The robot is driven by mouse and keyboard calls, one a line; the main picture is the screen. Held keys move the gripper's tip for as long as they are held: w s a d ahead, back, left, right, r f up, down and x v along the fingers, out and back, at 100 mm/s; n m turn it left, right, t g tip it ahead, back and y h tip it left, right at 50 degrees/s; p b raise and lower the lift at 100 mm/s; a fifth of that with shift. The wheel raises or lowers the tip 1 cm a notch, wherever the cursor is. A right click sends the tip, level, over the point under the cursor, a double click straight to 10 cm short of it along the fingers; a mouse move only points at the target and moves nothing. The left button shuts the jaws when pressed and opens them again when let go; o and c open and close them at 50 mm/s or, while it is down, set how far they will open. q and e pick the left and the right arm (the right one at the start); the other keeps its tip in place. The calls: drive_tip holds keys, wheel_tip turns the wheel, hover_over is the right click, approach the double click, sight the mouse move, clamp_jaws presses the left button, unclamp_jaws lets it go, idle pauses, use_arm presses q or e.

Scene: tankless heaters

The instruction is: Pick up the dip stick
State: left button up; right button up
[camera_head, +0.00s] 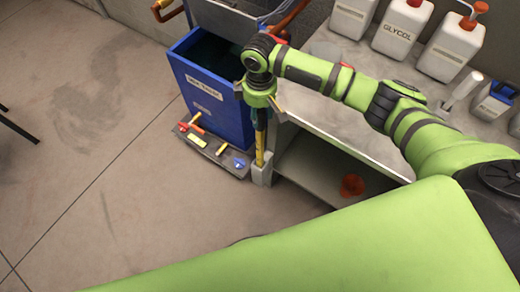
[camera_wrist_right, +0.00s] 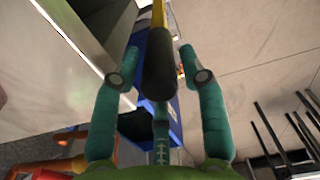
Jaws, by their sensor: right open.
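The dip stick has a yellow shaft (camera_head: 260,148) and stands upright in a narrow grey holder (camera_head: 262,174) beside the blue bin. Its black handle (camera_wrist_right: 158,68) shows in the right wrist view, with the yellow shaft running away at the top. My right gripper (camera_head: 260,118) is just above the yellow shaft and hides the handle in the head view. In the wrist view its teal fingers (camera_wrist_right: 158,54) are open, one on each side of the handle, with gaps showing. My left gripper is not in view.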

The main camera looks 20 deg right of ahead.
drive_tip(key=shift+f, duration=1.6)
clamp_jaws()
drive_tip(key=shift+r, duration=0.15)
